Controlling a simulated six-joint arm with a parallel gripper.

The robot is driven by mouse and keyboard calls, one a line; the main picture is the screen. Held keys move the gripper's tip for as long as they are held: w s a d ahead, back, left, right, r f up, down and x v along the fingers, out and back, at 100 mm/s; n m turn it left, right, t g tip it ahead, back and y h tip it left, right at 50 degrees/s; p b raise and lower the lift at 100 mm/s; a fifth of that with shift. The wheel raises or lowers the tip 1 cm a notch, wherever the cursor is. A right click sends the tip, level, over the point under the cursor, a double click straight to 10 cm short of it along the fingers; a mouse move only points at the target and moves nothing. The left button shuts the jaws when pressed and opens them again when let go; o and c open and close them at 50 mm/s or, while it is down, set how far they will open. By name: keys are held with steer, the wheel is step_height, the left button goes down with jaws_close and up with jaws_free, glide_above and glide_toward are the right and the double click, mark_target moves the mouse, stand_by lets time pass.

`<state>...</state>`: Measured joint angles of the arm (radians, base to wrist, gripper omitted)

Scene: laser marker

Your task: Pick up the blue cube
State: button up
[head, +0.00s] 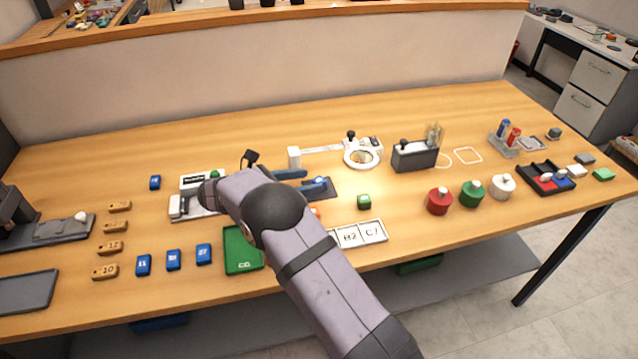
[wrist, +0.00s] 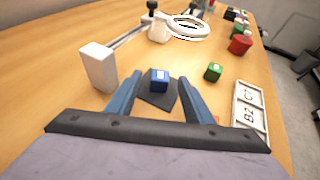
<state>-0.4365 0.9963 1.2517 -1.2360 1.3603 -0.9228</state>
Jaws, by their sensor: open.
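The blue cube (wrist: 159,80) has a pale label on top and sits on a dark flat pad (wrist: 158,101) in the wrist view. My gripper (wrist: 160,83) is open, with one blue finger on each side of the cube and a gap at both sides. The cube appears a little ahead, near the fingertips. In the head view my gripper (head: 316,179) reaches low over the same dark pad (head: 334,190); the cube is hard to tell from the blue fingers there.
A green cube (head: 364,201) stands right of the pad, near a labelled white tray (head: 373,231). A white block (wrist: 98,67) and a ring magnifier (head: 361,155) stand behind. A green tray (head: 240,252) and several blue blocks (head: 173,259) lie left.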

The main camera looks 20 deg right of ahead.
mark_target(321, 179)
steer(key=shift+p+x, duration=1.1)
steer(key=shift+x, duration=1.85)
steer(key=shift+s, duration=0.1)
steer(key=shift+c, duration=0.6)
jaws_close()
steer(key=shift+r, duration=0.1)
